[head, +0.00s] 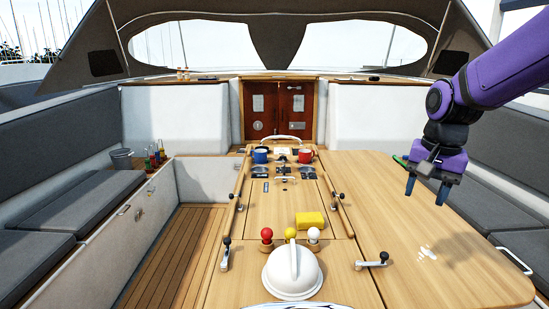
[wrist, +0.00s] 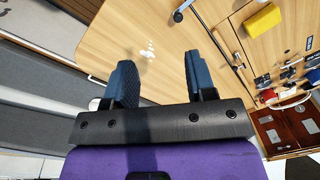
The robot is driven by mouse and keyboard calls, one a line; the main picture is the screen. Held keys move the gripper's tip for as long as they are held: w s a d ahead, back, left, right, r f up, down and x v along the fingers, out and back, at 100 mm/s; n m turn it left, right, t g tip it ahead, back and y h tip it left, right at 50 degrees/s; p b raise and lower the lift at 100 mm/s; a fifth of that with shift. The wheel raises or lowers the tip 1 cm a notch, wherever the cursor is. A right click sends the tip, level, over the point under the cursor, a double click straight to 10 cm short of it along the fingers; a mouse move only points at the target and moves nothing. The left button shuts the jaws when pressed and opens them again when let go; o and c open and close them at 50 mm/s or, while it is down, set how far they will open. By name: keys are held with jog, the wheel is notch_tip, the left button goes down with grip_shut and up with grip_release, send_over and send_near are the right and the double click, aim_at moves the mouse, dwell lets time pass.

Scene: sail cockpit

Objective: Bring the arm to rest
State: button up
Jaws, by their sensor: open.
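My gripper (head: 426,189) hangs from my purple arm on the right side of the head view. It is above the right leaf of the wooden table (head: 400,215) and apart from it. In the wrist view my gripper (wrist: 158,80) shows two blue fingers spread apart with nothing between them. A small white patch (head: 427,252) lies on the table below it and also shows in the wrist view (wrist: 148,50).
A yellow block (head: 310,220), a white domed lid (head: 292,272), red, yellow and white knobs and a winch handle (head: 372,260) are on the table. Grey cushions (head: 522,250) lie right of the table.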

jog(key=s+r+n+t, duration=0.2)
jog(key=s+n, duration=0.1)
jog(key=s, duration=0.6)
jog(key=s+r+n+t, duration=0.2)
jog(key=s+r+n, duration=0.1)
jog(key=s, duration=0.7)
jog(key=shift+r+n, duration=0.2)
jog(key=shift+n, duration=0.1)
